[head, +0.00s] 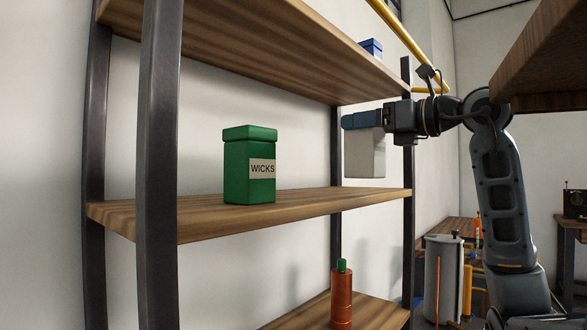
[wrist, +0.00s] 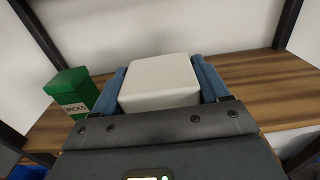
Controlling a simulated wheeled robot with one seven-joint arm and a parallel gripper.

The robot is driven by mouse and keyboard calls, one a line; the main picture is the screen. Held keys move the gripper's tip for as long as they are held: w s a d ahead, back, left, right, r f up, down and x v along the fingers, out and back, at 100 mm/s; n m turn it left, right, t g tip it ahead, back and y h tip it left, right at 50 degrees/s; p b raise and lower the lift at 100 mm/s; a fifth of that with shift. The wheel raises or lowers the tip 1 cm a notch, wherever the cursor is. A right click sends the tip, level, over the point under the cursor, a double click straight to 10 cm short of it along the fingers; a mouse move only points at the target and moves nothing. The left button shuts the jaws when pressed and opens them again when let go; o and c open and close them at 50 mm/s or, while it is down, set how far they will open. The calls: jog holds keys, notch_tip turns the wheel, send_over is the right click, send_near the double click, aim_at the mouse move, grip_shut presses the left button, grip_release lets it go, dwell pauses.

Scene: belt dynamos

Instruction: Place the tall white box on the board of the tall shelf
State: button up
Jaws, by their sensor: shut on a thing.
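The tall white box (head: 364,154) is held upright in my gripper (head: 362,120) at the right end of the tall shelf's middle board (head: 310,200). In the head view its lower end appears a little above the board. In the wrist view the box's white top (wrist: 160,82) sits between the two blue fingers, with the board (wrist: 262,88) below and around it. The far side and underside of the box are hidden.
A green box labelled WICKS (head: 250,165) stands on the same board, left of my gripper. Dark posts (head: 160,130) and an upper board (head: 240,40) frame the space. A red bottle (head: 341,295) stands on the lower board. Bare board lies between the two boxes.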

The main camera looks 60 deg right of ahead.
jog(key=f+p+x, duration=0.3)
jog(key=x, duration=1.2)
jog(key=shift+w+f, duration=0.2)
jog(key=shift+w, duration=0.15)
jog(key=shift+f, duration=0.1)
jog(key=o, duration=1.3)
jog(key=shift+c, duration=0.2)
jog(key=b+v, duration=0.2)
jog(key=v, duration=1)
